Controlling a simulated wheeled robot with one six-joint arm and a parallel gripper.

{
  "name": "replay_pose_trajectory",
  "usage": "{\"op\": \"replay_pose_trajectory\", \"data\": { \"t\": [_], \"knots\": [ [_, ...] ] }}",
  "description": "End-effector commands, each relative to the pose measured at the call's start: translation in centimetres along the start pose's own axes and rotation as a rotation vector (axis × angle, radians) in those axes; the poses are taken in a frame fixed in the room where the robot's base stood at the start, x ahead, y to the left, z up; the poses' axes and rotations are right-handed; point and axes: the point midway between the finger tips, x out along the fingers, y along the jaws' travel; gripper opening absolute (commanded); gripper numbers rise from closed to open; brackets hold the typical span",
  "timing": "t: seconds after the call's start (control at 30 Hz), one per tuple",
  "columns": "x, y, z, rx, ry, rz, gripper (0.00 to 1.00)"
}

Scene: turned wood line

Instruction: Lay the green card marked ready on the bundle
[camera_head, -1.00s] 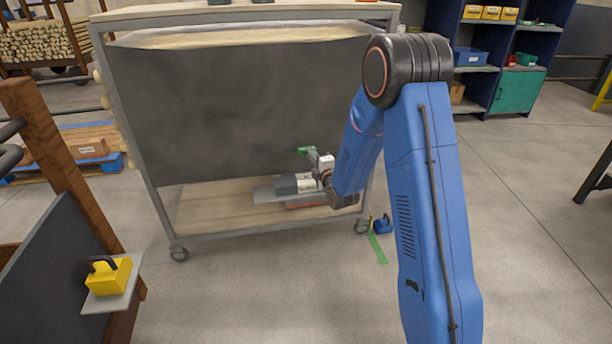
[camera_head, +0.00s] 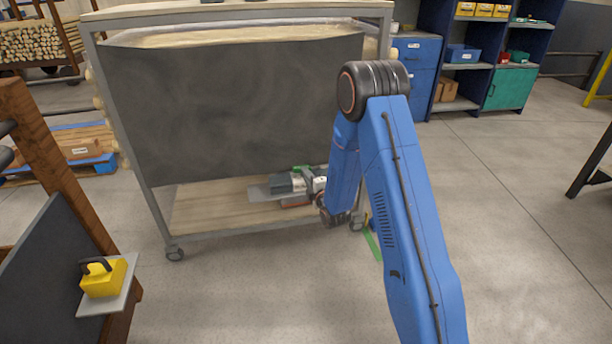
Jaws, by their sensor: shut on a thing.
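My gripper (camera_head: 304,173) is small in the head view, low over the lower shelf of a grey cart, at its right part. It is shut on a small green piece (camera_head: 298,168), which looks like the green card. Any mark on the card is too small to read. The card is just above or beside a dark grey block (camera_head: 281,184) on the shelf. I cannot tell whether they touch. My arm hides part of the shelf to the right. No bundle is clearly made out; pale rod ends (camera_head: 98,103) show at the cart's left side.
The cart (camera_head: 143,170) has a dark sheet (camera_head: 235,110) hanging over its front, above the lower shelf (camera_head: 200,212). A green strip (camera_head: 371,243) lies on the floor by its right wheel. A yellow block with a handle (camera_head: 104,280) is at front left.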

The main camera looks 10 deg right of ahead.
Motion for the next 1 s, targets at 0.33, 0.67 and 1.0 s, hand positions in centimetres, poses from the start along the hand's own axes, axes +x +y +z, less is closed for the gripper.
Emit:
{"op": "replay_pose_trajectory", "data": {
  "t": [0.33, 0.67, 1.0],
  "knots": [
    [0.0, -0.3, 0.0, 0.000, 0.000, -0.001, 0.00],
    [0.0, -1.1, 0.0, 0.000, 0.000, 0.000, 0.00],
    [0.0, -1.2, 0.0, 0.000, 0.000, -0.001, 0.30]
  ]
}}
